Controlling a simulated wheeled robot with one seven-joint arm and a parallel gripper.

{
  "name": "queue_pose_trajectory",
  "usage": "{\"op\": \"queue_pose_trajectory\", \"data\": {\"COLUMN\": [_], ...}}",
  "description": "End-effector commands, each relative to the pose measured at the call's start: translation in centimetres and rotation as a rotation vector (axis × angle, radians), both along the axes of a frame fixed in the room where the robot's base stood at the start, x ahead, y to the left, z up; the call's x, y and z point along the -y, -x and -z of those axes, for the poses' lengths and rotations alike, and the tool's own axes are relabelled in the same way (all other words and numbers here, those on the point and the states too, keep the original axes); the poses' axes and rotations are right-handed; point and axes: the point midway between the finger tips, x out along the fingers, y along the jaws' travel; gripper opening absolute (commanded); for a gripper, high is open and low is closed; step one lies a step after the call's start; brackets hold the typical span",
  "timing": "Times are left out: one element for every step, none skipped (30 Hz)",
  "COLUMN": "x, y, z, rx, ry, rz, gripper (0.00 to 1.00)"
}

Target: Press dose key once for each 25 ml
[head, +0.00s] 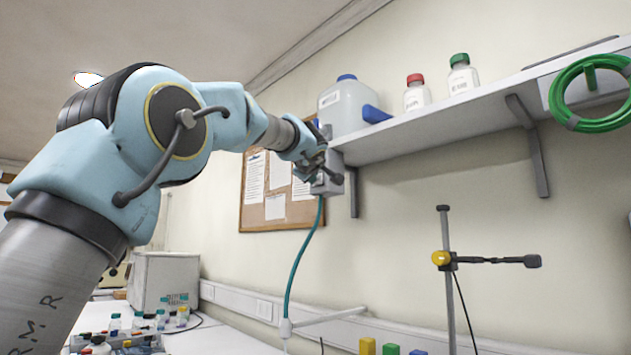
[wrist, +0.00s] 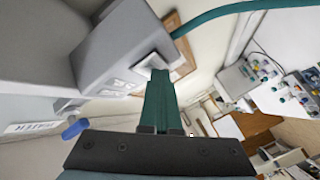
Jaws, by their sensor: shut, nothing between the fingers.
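The grey dosing box (head: 329,184) hangs at the left end of the wall shelf, with a teal hose (head: 303,253) running down from it. In the wrist view the box (wrist: 112,42) shows a pale square key (wrist: 153,62) and a group of small light keys or labels (wrist: 122,87) on its face. My gripper (head: 322,168) is at the box in the head view. In the wrist view its green fingers (wrist: 158,75) are together and empty, with the tips over or against the square key. I cannot tell whether they touch it, and they hide part of it.
A blue-capped jug (head: 347,106), a red-capped bottle (head: 416,93) and a green-capped bottle (head: 462,76) stand on the shelf (head: 440,124). A clamp stand (head: 447,285) is at the right. Small bottles (head: 160,319) crowd the bench at lower left. A nozzle (head: 286,327) ends the hose.

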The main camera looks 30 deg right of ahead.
Motion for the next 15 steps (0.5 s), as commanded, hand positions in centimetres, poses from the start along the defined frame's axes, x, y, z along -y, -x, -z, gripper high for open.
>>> {"op": "queue_pose_trajectory", "data": {"x": [-0.1,-0.2,-0.4,-0.5,-0.7,-0.9,-1.1,-1.3,-1.4,-1.5,-1.6,-1.7,-1.7,-1.7,-1.7], "y": [0.1,0.1,0.1,0.1,0.2,0.3,0.3,0.3,0.4,0.4,0.4,0.4,0.4,0.4,0.4], "z": [0.1,0.1,0.2,0.2,0.2,0.2,0.2,0.2,0.2,0.2,0.2,0.1,0.1,0.1,0.1], "rx": [0.0,0.0,0.001,0.001,0.001,0.0,0.001,0.001,0.001,0.0,0.0,0.0,0.0,0.0,0.0], "ry": [0.0,0.0,0.0,0.0,0.0,0.001,0.002,0.002,0.001,0.0,0.0,0.0,0.0,0.0,0.0], "rz": [0.001,0.001,0.001,0.001,0.001,0.001,0.001,0.001,0.001,0.001,0.001,0.001,0.001,0.001,0.001], "gripper": [0.0,0.0,0.0,0.0,0.0,0.0,0.0,0.0,0.0,0.0,0.0,0.0,0.0,0.0,0.0]}}
